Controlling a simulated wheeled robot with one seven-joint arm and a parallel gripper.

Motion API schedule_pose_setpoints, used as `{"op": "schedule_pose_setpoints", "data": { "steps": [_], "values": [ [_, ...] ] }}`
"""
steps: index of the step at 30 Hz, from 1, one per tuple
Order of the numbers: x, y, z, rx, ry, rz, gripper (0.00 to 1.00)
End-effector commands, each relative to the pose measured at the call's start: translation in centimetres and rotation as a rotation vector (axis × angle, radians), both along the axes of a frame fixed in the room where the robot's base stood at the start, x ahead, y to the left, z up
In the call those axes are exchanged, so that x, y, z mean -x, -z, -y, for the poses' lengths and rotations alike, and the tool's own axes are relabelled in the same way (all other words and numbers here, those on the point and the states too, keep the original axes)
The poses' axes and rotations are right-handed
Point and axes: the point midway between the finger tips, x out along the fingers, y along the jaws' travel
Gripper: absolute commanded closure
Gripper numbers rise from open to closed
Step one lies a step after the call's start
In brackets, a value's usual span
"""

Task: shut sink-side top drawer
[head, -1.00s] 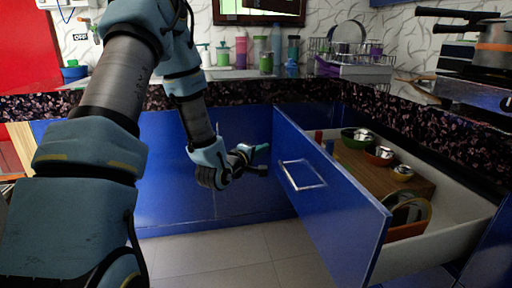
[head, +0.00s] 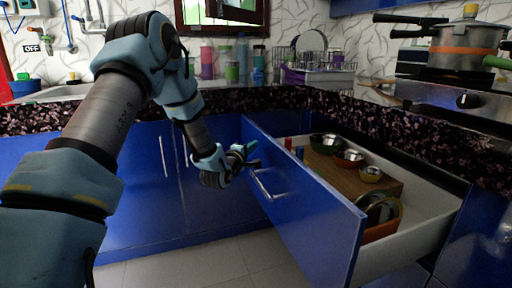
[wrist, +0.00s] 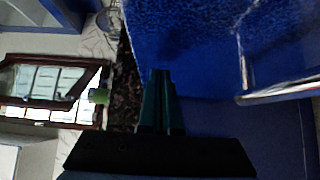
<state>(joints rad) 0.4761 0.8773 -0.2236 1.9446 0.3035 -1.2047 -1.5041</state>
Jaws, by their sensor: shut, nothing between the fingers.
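The blue drawer (head: 308,219) is pulled far out from the right-hand counter run, with its inside in plain view. Its bar handle (head: 261,185) is on the front panel, and the handle also shows at the right of the wrist view (wrist: 280,92). My gripper (head: 254,162) is at the left of the drawer, close to the front panel near the handle. In the wrist view my fingers (wrist: 160,100) are together and empty, pointing along the blue panel. I cannot tell whether they touch it.
Closed blue cabinets (head: 140,190) stand behind my arm. The sink (head: 75,92) is at the back left, a dish rack (head: 318,76) in the corner, and a stove with a pot (head: 468,38) at the right. Tiled floor (head: 215,265) is clear.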

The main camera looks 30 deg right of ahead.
Motion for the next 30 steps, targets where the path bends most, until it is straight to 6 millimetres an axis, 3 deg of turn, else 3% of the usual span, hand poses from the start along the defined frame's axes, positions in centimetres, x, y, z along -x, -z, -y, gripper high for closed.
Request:
{"op": "schedule_pose_setpoints", "data": {
  "steps": [6,20,30],
  "values": [
    [0.2,0.0,1.1,0.000,-0.001,0.000,1.00],
    [0.2,0.0,1.5,0.000,0.000,0.000,1.00],
    [0.8,0.1,5.4,0.004,0.003,0.000,1.00]
  ]
}}
